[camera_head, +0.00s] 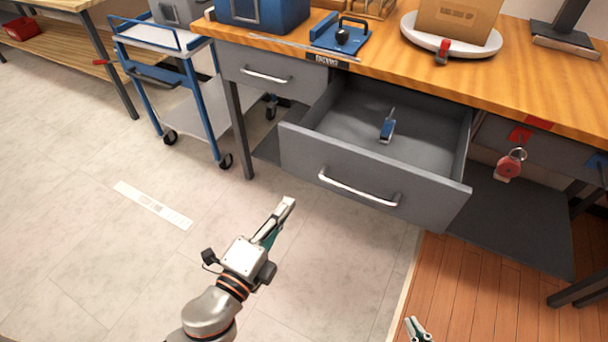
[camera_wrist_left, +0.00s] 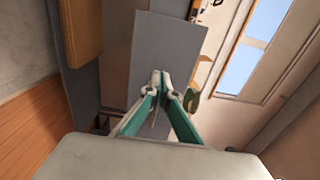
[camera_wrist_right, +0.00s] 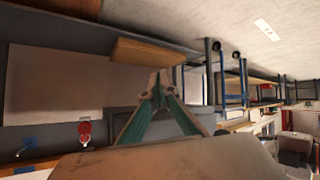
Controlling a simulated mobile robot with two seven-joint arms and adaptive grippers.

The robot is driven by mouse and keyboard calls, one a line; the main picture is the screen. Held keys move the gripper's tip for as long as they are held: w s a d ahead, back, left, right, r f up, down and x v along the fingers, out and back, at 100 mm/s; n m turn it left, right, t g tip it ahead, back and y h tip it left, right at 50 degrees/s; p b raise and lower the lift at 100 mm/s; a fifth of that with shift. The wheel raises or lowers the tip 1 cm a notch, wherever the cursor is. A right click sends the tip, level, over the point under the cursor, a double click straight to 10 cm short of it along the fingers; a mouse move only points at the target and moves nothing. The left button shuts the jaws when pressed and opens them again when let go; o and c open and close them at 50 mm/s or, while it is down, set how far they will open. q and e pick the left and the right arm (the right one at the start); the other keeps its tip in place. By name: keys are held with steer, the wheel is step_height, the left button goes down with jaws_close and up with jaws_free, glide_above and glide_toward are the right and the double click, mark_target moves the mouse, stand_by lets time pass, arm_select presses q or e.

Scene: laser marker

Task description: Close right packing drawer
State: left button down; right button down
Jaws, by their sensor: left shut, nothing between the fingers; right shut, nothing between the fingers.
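The right packing drawer (camera_head: 300,149) is pulled well out from under the wooden bench in the head view. Its grey front has a silver bar handle (camera_head: 358,192). A small blue-and-grey tool (camera_head: 387,128) lies inside. My left gripper (camera_head: 287,204) is in front of the drawer, near its left part, apart from the handle in the picture; its shut fingers also show in the left wrist view (camera_wrist_left: 161,78). My right gripper (camera_head: 413,327) shows only by its tip at the bottom edge. Its shut, empty fingers show in the right wrist view (camera_wrist_right: 157,84).
A closed drawer (camera_head: 240,72) is left of the open one. A blue-and-white cart (camera_head: 165,38) stands further left. The benchtop (camera_head: 395,72) holds a blue case, a box on a round white stand and tools. A red padlock (camera_head: 509,166) hangs at right. The floor before the drawer is clear.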

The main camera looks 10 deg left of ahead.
arm_select(q)
glide_toward(313, 166)
steer(key=x, duration=0.5)
steer(key=shift+w+p, duration=0.1)
steer(key=shift+p, duration=0.25)
steer(key=shift+w+d, duration=0.25)
steer(key=shift+w, duration=0.55)
arm_select(e)
steer(key=shift+s+d+f, duration=0.15)
steer(key=shift+s+d, duration=0.05)
steer(key=shift+s, duration=0.05)
